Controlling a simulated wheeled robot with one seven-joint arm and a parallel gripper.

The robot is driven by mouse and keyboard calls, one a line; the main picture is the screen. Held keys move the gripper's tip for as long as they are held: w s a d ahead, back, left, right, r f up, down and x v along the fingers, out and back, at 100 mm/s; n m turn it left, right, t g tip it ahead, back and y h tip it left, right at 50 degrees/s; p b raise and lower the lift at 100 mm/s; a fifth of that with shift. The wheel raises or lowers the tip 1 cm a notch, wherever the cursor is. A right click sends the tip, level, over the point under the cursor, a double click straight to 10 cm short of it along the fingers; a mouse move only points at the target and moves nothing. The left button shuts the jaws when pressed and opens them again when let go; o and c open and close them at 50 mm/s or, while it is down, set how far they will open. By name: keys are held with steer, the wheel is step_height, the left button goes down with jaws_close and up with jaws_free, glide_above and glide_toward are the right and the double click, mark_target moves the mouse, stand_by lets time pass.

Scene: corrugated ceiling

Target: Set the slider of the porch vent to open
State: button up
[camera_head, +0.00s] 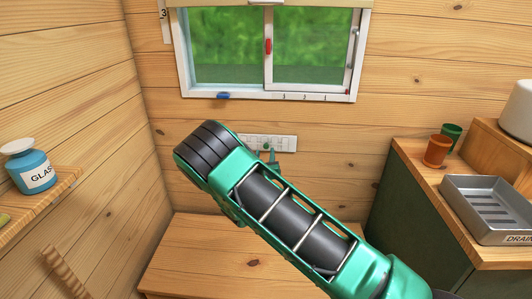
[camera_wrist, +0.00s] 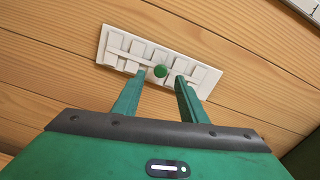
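The porch vent is a white slotted plate (camera_wrist: 208,76) on the plank wall, tilted in the wrist view. It also shows below the window in the head view (camera_head: 287,143), its left part partly hidden by my arm. A round green knob (camera_wrist: 160,71) sits near the plate's middle; I take it to be the slider's knob. My gripper (camera_wrist: 160,78) is open, with one green finger on each side of the knob and visible gaps between. The fingertips overlap the plate's lower part in the picture; I cannot tell whether they touch it.
A window (camera_head: 268,50) with a red handle (camera_head: 268,46) is above the vent. A wooden bench (camera_head: 205,255) is below. At right a counter holds a metal drain tray (camera_head: 490,208) and an orange cup (camera_head: 436,151). A blue jar (camera_head: 28,168) stands on the left shelf.

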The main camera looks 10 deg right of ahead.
mark_target(266, 147)
steer(key=shift+x, duration=1.8)
steer(key=shift+c, duration=0.6)
jaws_close()
steer(key=shift+s+d, duration=0.25)
steer(key=shift+d, duration=0.45)
steer(key=shift+s+d, duration=0.2)
steer(key=shift+d, duration=0.5)
steer(key=shift+o, duration=0.6)
jaws_free()
